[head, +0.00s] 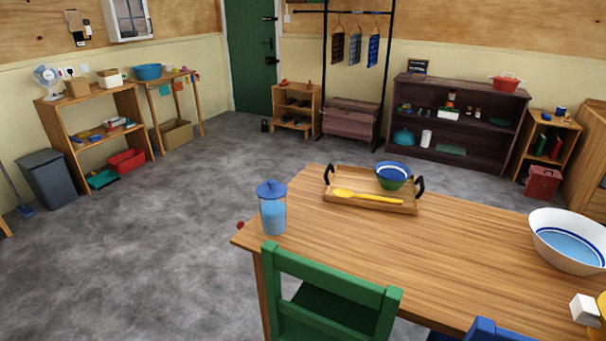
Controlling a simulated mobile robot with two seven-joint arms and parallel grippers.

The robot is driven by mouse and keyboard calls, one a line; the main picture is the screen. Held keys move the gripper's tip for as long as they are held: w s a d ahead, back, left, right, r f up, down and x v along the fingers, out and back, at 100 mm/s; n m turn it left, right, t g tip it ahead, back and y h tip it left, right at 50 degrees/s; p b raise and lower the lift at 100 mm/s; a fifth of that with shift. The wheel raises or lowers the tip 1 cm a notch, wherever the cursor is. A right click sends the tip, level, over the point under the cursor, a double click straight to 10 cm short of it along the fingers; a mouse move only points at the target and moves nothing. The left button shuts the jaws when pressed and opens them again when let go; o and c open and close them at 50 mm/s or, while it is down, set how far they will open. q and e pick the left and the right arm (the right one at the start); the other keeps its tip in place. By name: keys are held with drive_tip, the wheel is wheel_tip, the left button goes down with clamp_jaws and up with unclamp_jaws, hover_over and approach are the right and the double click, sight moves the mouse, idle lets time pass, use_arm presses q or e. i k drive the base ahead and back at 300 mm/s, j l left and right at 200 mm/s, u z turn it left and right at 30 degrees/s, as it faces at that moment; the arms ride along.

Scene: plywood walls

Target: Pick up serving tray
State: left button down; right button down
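The wooden serving tray (342,203) lies flat near the far edge of the wooden table. It has a black handle at each end. A blue and green bowl (393,181) stands in its right part. A yellow spoon (372,197) lies along its near side. Neither of my grippers shows in the head view.
A blue lidded jar (272,212) stands at the left end of the table (450,250). A large white bowl (541,243) is at the right. A green chair (335,300) and a blue chair (484,331) stand at the near side. Open grey floor (190,220) lies to the left.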

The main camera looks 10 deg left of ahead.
sight(359, 180)
drive_tip(key=i+j+u, duration=0.25)
drive_tip(key=j+u, duration=0.25)
drive_tip(key=i+j+u, duration=0.35)
drive_tip(key=u, duration=0.15)
drive_tip(key=i+j+u, duration=0.65)
drive_tip(key=i, duration=0.3)
drive_tip(key=i+j+u, duration=0.15)
drive_tip(key=i, duration=0.3)
drive_tip(key=i+z, duration=0.55)
drive_tip(key=z, duration=0.15)
drive_tip(key=i+z, duration=0.25)
drive_tip(key=z, duration=0.15)
drive_tip(key=i+z, duration=0.2)
drive_tip(key=z, duration=0.2)
drive_tip(key=i+z, duration=0.15)
drive_tip(key=z, duration=0.25)
drive_tip(key=i+j+z, duration=0.15)
drive_tip(key=z, duration=0.3)
drive_tip(key=i+j+z, duration=0.15)
drive_tip(key=i+z, duration=0.15)
drive_tip(key=z, duration=0.2)
drive_tip(key=i+j+z, duration=0.25)
drive_tip(key=z, duration=0.25)
drive_tip(key=i+j+z, duration=0.3)
drive_tip(key=j+z, duration=0.3)
drive_tip(key=i+j+z, duration=0.15)
drive_tip(key=j, duration=0.25)
drive_tip(key=i+j+z, duration=0.2)
drive_tip(key=j, duration=0.2)
